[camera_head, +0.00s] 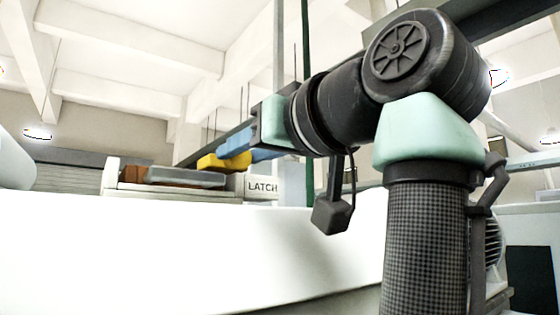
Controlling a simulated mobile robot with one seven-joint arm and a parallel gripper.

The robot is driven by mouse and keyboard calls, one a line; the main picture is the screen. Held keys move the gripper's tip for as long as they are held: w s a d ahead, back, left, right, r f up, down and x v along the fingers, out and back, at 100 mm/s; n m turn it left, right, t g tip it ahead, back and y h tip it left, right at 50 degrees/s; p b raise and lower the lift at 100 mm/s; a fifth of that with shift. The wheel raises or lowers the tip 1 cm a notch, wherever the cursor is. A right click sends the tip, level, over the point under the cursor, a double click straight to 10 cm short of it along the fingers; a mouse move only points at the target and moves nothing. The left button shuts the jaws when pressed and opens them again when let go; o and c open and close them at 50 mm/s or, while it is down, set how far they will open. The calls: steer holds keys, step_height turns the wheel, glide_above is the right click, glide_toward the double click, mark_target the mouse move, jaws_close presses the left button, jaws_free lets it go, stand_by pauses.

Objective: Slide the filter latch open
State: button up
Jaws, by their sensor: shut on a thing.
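My gripper (246,154), with blue parts at the end of my arm, reaches away from the camera to the left of the picture's middle. It is shut on a small yellow piece (224,161), which looks like the latch handle. The yellow piece lies just above and left of a white sign reading LATCH (262,187). The fingertips are small and partly hidden, so the exact contact does not show. How far the latch has slid cannot be told from this view.
A large white curved surface (200,240) fills the foreground below my arm. Left of the yellow piece is a low housing with a brown block (146,174) and a grey translucent box (186,177). A thin green post (306,60) stands behind my arm.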

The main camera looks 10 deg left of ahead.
jaws_close()
steer(key=shift+a+f, duration=0.1)
stand_by(0.8)
